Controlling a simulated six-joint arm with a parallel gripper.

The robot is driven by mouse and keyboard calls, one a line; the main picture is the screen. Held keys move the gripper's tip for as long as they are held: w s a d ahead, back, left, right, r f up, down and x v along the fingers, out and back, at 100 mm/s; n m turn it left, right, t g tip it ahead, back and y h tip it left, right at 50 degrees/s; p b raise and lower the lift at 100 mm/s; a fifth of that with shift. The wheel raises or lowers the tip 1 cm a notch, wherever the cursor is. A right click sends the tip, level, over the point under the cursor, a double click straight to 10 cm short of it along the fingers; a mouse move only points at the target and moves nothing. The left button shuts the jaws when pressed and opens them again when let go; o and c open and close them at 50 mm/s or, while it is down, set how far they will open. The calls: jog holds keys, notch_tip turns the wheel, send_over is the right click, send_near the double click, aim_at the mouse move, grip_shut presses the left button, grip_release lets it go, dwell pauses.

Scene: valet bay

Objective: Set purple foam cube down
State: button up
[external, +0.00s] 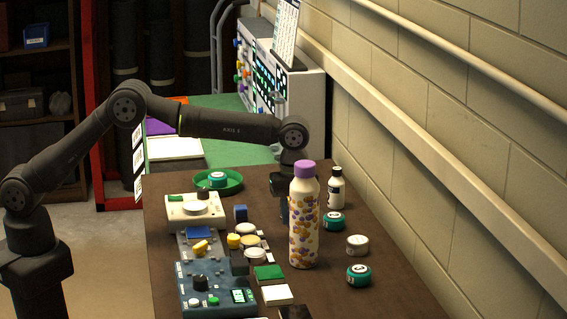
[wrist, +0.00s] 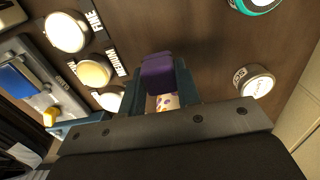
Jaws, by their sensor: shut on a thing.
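My gripper (wrist: 160,84) is shut on the purple foam cube (wrist: 158,72); its two dark fingers are on either side of the cube in the wrist view. In the external view my gripper (external: 285,205) points down over the brown table, and its tips and the cube are hidden behind a tall patterned bottle with a purple cap (external: 304,225). A piece of the bottle's patterned side (wrist: 166,102) shows between the fingers in the wrist view. I cannot tell whether the cube touches the table.
Round pads (wrist: 92,72) lie left of my gripper, beside a blue-grey control box (external: 215,290). Jars (external: 357,245) and a small white bottle (external: 336,188) stand to the right. A green dish (external: 232,185) is farther back. Bare brown tabletop (wrist: 205,45) shows around the fingers.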

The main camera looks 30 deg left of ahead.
jog(key=shift+f, duration=2.05)
jog(key=shift+f, duration=0.1)
jog(key=o, duration=0.9)
jog(key=shift+f, duration=0.1)
jog(key=shift+o, duration=0.2)
notch_tip(320, 180, up, 12)
jog(key=shift+r, duration=0.2)
jog(key=shift+f, duration=4.25)
